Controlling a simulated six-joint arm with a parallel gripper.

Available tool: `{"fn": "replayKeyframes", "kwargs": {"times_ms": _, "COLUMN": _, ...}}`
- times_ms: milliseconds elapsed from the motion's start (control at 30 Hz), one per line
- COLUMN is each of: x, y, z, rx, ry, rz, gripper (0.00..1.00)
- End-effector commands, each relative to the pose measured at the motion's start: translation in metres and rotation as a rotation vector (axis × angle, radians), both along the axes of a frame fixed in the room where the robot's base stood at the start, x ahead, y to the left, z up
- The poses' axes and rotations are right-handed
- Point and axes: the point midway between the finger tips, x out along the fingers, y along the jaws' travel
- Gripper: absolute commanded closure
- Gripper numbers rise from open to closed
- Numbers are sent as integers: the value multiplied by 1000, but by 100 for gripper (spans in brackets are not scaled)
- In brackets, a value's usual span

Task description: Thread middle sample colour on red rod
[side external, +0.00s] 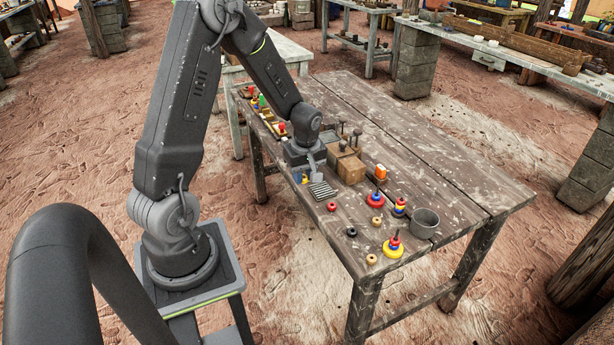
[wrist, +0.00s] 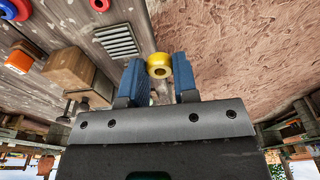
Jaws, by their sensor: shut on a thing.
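My gripper (wrist: 158,76) has blue fingers and is shut on a yellow ring (wrist: 158,66), which sits between the fingertips with its hole showing. In the side view my gripper (side external: 302,178) is low near the table's front-left edge, and the ring there is mostly hidden. A small red piece (side external: 282,128) and a green piece (side external: 262,101) stand in a row at the table's far left, beyond my gripper. Their shape is too small to tell, so I cannot say which is the red rod. Stacks of coloured rings stand at right: one red-based (side external: 376,199), one yellow-based (side external: 393,249).
A slotted metal plate (side external: 322,190) lies beside my gripper. Wooden blocks (side external: 350,168) with dark pegs stand behind it. Loose rings, one red (side external: 331,206) and one black (side external: 351,231), lie near the front edge. The table's back right is clear.

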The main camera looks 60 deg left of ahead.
Motion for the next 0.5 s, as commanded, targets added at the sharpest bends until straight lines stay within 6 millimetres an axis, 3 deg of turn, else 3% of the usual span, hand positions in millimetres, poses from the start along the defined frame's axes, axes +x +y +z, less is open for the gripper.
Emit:
{"fn": "replayKeyframes", "kwargs": {"times_ms": 33, "x": 0, "y": 0, "z": 0, "rx": 0, "ry": 0, "rz": 0, "gripper": 94}}
{"fn": "replayKeyframes", "kwargs": {"times_ms": 67, "x": 0, "y": 0, "z": 0, "rx": 0, "ry": 0, "rz": 0, "gripper": 75}}
{"fn": "replayKeyframes", "kwargs": {"times_ms": 200, "x": 0, "y": 0, "z": 0, "rx": 0, "ry": 0, "rz": 0, "gripper": 87}}
{"fn": "replayKeyframes", "kwargs": {"times_ms": 333, "x": 6, "y": 0, "z": 0, "rx": 1, "ry": -1, "rz": 0, "gripper": 87}}
{"fn": "replayKeyframes", "kwargs": {"times_ms": 500, "x": 42, "y": 1, "z": 4, "rx": 5, "ry": -1, "rz": -3, "gripper": 87}}
